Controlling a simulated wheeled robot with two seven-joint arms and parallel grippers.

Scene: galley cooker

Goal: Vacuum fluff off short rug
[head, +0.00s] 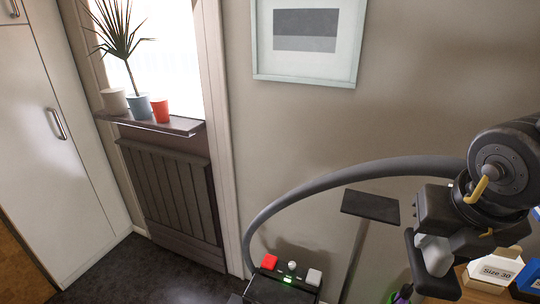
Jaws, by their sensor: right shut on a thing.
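A vacuum cleaner (285,285) with a dark body stands at the bottom edge, cut off by the frame. It has a red button, a white knob, a pale button and a lit green light on top. Its grey hose (330,176) arches up and right along the wall to behind my right arm. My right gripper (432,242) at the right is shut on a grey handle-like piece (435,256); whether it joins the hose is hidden. My left gripper is out of view. No rug or fluff shows.
A thin pole with a flat dark plate (370,206) stands by the wall. A box marked "Size 30" (496,270) and a blue item (530,277) lie at lower right. A white cupboard (75,130) stands left; dark floor (125,272) is clear.

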